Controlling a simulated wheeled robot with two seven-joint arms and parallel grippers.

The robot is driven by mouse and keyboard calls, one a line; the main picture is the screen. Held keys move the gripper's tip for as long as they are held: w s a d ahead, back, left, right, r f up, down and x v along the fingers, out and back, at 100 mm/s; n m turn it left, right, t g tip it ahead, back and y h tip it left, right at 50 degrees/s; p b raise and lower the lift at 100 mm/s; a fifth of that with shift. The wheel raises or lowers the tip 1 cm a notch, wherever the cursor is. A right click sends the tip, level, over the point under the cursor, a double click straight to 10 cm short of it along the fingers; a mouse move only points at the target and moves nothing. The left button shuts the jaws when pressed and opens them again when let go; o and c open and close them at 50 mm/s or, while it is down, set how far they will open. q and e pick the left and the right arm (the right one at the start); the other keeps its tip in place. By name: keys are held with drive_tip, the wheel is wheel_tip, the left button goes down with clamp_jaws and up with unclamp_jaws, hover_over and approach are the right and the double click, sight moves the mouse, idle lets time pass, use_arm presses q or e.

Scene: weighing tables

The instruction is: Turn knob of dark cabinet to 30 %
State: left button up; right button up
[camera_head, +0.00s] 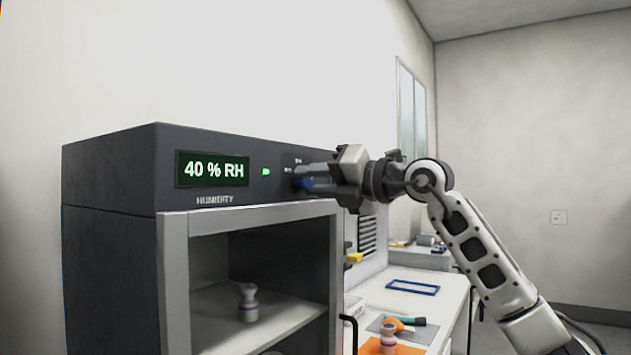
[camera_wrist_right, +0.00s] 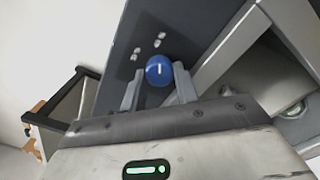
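The dark cabinet (camera_head: 112,178) stands at the left, and its display (camera_head: 212,170) reads 40 % RH beside a green light. Its blue knob (camera_wrist_right: 159,70) has a white pointer line and shows between the fingertips of my right gripper (camera_wrist_right: 157,84) in the wrist view. The fingers stand apart, one on each side of the knob, with a narrow gap visible. In the head view my right gripper (camera_head: 318,180) is at the front panel and covers most of the knob (camera_head: 305,184). My left gripper is not in view.
Below the panel, a framed glass door (camera_head: 262,213) fronts a compartment with a small pale vessel (camera_head: 248,302) on its shelf. Right of the cabinet, a white table (camera_head: 440,303) holds a blue frame (camera_head: 413,287), an orange mat (camera_head: 372,348) and other small items.

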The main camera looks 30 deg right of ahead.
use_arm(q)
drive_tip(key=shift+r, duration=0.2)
use_arm(e)
drive_tip(key=shift+n, duration=0.3)
drive_tip(key=shift+n+p, duration=0.3)
drive_tip(key=shift+n, duration=0.3)
drive_tip(key=n, duration=0.2)
drive_tip(key=shift+n+p, duration=0.3)
drive_tip(key=n, duration=0.2)
drive_tip(key=shift+n, duration=0.3)
drive_tip(key=n+p, duration=0.1)
drive_tip(key=n, duration=0.2)
drive_tip(key=shift+d+n, duration=0.1)
drive_tip(key=shift+n, duration=0.2)
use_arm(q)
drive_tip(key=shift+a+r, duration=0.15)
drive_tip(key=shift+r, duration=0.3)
use_arm(e)
drive_tip(key=shift+n, duration=0.6)
